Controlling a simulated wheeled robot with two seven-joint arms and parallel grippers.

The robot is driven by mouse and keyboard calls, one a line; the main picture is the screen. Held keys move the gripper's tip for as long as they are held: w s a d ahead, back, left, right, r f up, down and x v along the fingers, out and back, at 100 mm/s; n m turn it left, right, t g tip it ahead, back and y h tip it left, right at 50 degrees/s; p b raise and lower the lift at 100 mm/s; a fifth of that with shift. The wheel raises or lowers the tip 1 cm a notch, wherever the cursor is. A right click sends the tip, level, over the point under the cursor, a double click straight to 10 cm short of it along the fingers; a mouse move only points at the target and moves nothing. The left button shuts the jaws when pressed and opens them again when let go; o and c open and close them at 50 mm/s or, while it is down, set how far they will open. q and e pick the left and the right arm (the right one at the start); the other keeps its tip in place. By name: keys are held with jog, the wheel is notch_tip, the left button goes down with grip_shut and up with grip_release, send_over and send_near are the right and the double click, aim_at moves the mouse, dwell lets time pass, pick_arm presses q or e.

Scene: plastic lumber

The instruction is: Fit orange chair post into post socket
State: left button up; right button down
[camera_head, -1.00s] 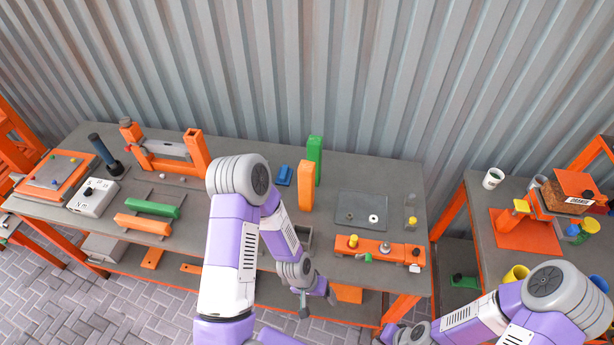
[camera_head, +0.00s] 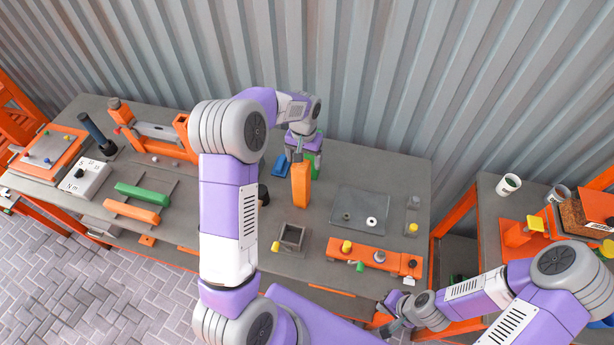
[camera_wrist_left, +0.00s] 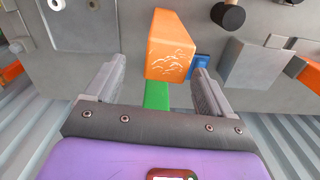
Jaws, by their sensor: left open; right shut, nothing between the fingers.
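The orange post (camera_head: 301,186) stands upright on the bench. My left gripper (camera_head: 298,157) is at its top, with the fingers open. In the left wrist view the orange post (camera_wrist_left: 170,45) lies ahead, in line with the gap between the open fingers (camera_wrist_left: 160,85); I cannot tell whether they touch it. The socket, a grey square open-topped frame (camera_head: 291,237), sits on the bench nearer me and looks empty. My right gripper (camera_head: 386,326) is low by the bench's front right corner, shut and empty.
A green post (camera_head: 317,163) stands just behind the orange one, partly hidden by my gripper. A blue block (camera_head: 280,165) is to its left. A grey plate (camera_head: 357,212) with washers and an orange fixture (camera_head: 375,258) lie to the right. A dark cylinder (camera_head: 264,195) stands left of the post.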

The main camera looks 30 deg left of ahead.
aim_at(301, 185)
pick_arm(q)
jog(key=f, duration=0.2)
jog(key=f+p, duration=0.1)
jog(key=f, duration=0.1)
jog(key=s+f, duration=0.1)
jog(key=f, duration=0.2)
jog(key=shift+s+a, duration=0.1)
jog(key=shift+a, duration=0.15)
grip_shut()
jog(key=shift+r, duration=0.1)
